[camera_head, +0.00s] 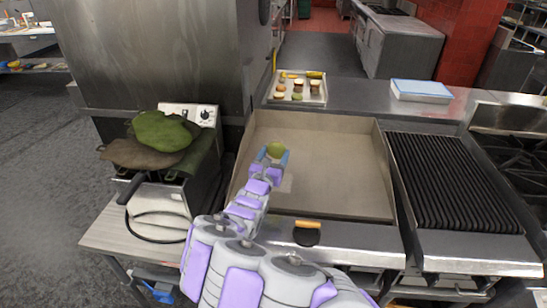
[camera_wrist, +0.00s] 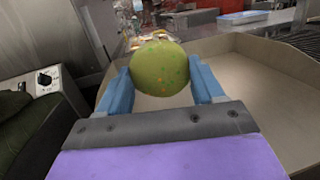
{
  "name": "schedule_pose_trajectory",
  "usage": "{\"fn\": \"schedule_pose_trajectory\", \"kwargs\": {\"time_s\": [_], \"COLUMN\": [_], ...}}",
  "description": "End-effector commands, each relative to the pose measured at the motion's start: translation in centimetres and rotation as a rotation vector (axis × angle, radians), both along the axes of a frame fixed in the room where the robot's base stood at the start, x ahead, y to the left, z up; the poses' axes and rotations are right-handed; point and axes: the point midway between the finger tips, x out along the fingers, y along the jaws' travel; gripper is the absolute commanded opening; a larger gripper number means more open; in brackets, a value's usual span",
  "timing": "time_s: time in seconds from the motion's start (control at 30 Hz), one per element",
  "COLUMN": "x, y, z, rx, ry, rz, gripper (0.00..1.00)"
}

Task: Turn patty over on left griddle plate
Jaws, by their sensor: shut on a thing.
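In the head view the patty (camera_head: 276,149) shows small at the tip of my gripper (camera_head: 272,157), over the left part of the flat griddle plate (camera_head: 330,160). I cannot tell how high it is above the plate. No other patty shows on the plate's visible part.
A tray (camera_head: 315,98) with several food pieces and a blue-lidded container (camera_head: 420,91) stand behind the griddle. A ribbed grill (camera_head: 452,180) is on the right. A spatula with an orange handle (camera_head: 307,234) lies at the front edge. Green and brown cloths (camera_head: 162,131) cover the appliance at left.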

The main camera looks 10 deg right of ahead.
Motion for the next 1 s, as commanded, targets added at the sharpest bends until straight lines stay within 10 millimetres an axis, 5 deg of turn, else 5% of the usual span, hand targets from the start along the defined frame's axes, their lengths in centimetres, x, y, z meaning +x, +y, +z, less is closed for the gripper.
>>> {"fn": "schedule_pose_trajectory", "kwargs": {"time_s": [0.47,0.7,1.0], "x": [0.5,0.5,0.5], "y": [-0.7,-0.5,-0.5], "z": [-1.2,-3.7,-4.3], "rx": [-0.123,-0.121,-0.122], "ry": [-0.234,-0.23,-0.233], "rz": [0.186,0.183,0.182], "gripper": [0.35,0.35,0.35]}}
